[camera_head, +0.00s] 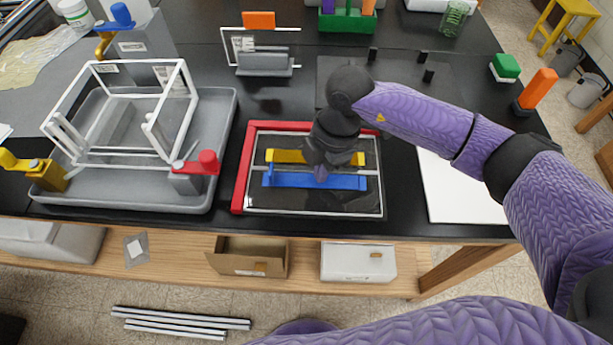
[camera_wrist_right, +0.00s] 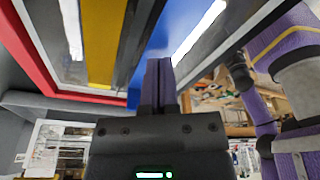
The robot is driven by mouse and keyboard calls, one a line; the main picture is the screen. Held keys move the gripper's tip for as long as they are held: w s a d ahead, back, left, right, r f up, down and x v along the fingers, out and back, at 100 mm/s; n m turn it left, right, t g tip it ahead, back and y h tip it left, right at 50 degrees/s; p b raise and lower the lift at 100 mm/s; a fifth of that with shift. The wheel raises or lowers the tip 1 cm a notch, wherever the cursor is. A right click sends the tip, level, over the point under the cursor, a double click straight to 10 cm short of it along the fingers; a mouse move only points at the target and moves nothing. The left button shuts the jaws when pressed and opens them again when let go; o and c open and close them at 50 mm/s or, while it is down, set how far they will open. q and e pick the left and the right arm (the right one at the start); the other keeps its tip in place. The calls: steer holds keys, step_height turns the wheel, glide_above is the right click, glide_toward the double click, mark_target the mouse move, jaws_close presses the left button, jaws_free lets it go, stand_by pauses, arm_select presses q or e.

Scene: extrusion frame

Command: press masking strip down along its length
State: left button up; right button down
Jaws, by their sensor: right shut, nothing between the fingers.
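A blue strip (camera_head: 340,182) and a yellow strip (camera_head: 285,156) lie side by side, running left to right, on a dark panel (camera_head: 300,203) with a pale border. I cannot tell which is the masking strip. A red L-shaped fence (camera_head: 243,175) runs along the panel's left and far edges. My right gripper (camera_head: 320,175) points down over the middle of the blue strip, shut and empty. In the right wrist view, its closed fingers (camera_wrist_right: 157,75) overlap the blue strip (camera_wrist_right: 185,25), beside the yellow strip (camera_wrist_right: 103,40). Contact is unclear. My left gripper is not in view.
A white frame (camera_head: 123,64) stands in a grey tray (camera_head: 120,203) at left, with red-topped and yellow clamps by the tray. A white sheet (camera_head: 460,190) lies right of the panel. A green caddy (camera_head: 347,20) stands at the back. My right arm crosses the right side.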

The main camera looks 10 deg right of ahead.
mark_target(345, 182)
steer(key=shift+f, duration=0.4)
steer(key=shift+s, duration=0.1)
stand_by(0.9)
step_height(345, 182, up, 2)
steer(key=shift+r+p, duration=0.15)
steer(key=shift+p, duration=1.1)
steer(key=shift+s+d+p, duration=0.2)
steer(key=shift+d+p, duration=0.05)
steer(key=shift+d, duration=0.5)
steer(key=shift+s+d+p, duration=0.2)
steer(key=shift+d+p, duration=0.1)
steer(key=shift+d, duration=0.45)
steer(key=shift+s+d+p, duration=0.2)
steer(key=shift+d+p, duration=0.05)
steer(key=shift+d, duration=0.6)
steer(key=shift+f+b, duration=0.7)
steer(key=shift+f, duration=0.45)
